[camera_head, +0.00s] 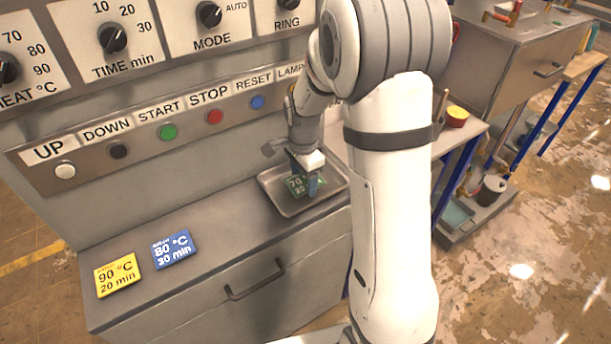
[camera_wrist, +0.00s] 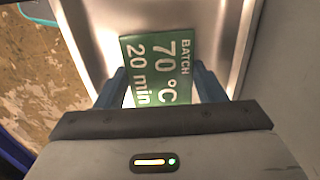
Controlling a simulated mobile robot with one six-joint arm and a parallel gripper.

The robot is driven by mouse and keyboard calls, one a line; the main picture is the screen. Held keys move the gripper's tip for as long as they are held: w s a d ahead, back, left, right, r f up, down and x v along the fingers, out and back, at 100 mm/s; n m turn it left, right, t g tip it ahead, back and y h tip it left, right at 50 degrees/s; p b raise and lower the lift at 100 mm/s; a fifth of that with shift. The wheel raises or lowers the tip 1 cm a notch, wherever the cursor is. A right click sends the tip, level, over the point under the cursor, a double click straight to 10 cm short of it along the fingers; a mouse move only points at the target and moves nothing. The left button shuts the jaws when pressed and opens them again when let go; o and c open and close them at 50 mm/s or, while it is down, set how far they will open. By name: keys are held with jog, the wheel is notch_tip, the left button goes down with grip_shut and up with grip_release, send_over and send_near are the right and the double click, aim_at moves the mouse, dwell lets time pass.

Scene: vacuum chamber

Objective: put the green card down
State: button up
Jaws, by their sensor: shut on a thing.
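The green card (camera_head: 296,185) reads 70 °C, 20 min. In the wrist view the green card (camera_wrist: 160,62) lies between the two blue fingers of my gripper (camera_wrist: 165,88), which is shut on it. In the head view my gripper (camera_head: 308,184) points down over the metal tray (camera_head: 283,205) at the right end of the counter. The tray (camera_wrist: 240,45) also shows behind the card in the wrist view. The card is over the tray floor; I cannot tell whether it touches it. My arm hides part of the tray's right side.
A yellow card (camera_head: 118,275) and a blue card (camera_head: 174,249) lie on the counter (camera_head: 215,228) to the left. The control panel with several buttons and dials rises behind. A drawer handle (camera_head: 255,280) sticks out in front. The counter between blue card and tray is clear.

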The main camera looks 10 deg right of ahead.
aim_at(304, 181)
jog(key=o, duration=0.9)
jog(key=shift+o, duration=0.2)
jog(key=shift+w+r, duration=0.1)
jog(key=shift+r, duration=0.4)
notch_tip(304, 181, up, 11)
jog(key=s+r+n+t, duration=0.2)
jog(key=s+n, duration=1.2)
jog(key=s, duration=0.7)
jog(key=shift+s+d+r+t, duration=0.25)
jog(key=shift+r+t, duration=0.05)
jog(key=shift+t, duration=0.2)
